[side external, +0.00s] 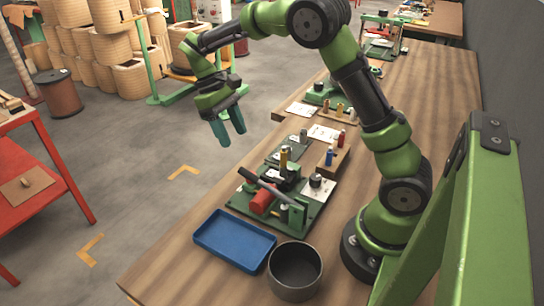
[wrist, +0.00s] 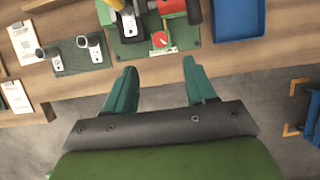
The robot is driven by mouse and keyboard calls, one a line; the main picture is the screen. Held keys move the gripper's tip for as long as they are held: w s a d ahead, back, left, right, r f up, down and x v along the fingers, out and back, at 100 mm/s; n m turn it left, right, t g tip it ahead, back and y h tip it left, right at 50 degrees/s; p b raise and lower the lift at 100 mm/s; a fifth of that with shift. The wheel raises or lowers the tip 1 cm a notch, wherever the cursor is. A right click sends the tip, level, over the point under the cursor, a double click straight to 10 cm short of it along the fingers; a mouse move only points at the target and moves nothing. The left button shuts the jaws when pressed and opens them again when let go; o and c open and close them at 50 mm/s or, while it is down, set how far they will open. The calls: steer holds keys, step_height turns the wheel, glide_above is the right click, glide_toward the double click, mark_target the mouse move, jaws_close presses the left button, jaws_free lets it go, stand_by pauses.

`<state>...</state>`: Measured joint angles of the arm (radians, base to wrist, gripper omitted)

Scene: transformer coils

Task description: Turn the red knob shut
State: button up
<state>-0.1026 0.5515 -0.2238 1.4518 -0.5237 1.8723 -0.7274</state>
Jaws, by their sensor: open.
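A blue tray (side external: 235,240) and a dark round bowl (side external: 295,271) stand at the table's near end. A yellow-topped post (side external: 284,160) rises from the board. Small cylinders on a wooden block (side external: 330,157) stand behind. Open floor lies left of the table.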

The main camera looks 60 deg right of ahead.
steer(key=x, duration=1.1)
steer(key=shift+f, duration=0.3)
steer(key=shift+c, duration=0.3)
jaws_close()
